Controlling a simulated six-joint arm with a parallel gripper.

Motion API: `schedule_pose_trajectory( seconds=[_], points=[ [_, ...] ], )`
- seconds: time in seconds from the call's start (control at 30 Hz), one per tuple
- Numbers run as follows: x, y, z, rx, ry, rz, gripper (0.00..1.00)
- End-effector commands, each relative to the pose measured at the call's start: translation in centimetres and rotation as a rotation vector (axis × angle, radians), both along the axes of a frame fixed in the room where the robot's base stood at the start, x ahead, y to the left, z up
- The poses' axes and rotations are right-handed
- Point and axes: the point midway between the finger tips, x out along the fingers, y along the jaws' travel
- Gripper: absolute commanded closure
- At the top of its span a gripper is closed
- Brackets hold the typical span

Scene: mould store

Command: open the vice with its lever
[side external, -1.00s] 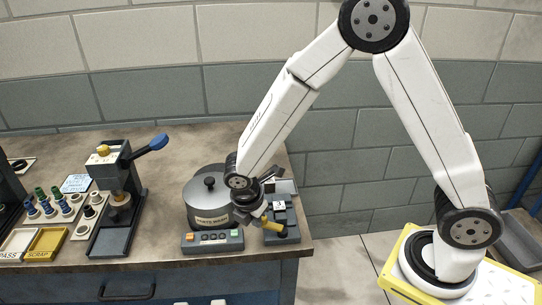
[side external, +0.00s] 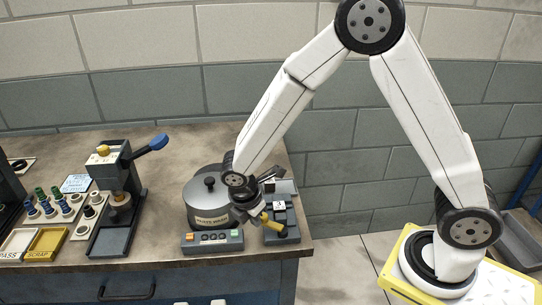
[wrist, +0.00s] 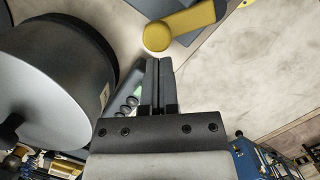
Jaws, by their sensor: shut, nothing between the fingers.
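The vice (side external: 290,215) is a dark block at the front right corner of the bench in the side view. Its yellow lever (side external: 272,223) lies low across its front. In the wrist view the lever (wrist: 188,22) has a rounded end just beyond my fingertips, slightly left of them. My gripper (wrist: 158,60) is shut and empty, its two dark fingers side by side. A small gap seems to show between fingertips and lever; whether they touch is unclear. In the side view my gripper (side external: 258,215) is close beside the lever, partly hidden by my wrist.
A grey round pot (side external: 203,203) stands directly left of my gripper, with a button panel (side external: 212,241) in front of it. A press with a blue-handled lever (side external: 150,145) stands further left. A yellow scrap tray (side external: 47,243) is at far left. Bare bench lies behind.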

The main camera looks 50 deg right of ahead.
Motion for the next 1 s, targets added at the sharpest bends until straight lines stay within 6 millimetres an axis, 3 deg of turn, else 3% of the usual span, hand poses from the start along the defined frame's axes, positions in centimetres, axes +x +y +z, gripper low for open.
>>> schedule_pose_trajectory(
  seconds=[0.33,0.8,1.0],
  points=[
    [-0.2,3.8,0.1,0.001,-0.001,0.002,1.0],
    [-0.3,5.4,7.5,0.002,-0.004,0.0,1.0],
    [-0.4,5.8,9.3,0.001,-0.001,-0.002,1.0]
  ],
)
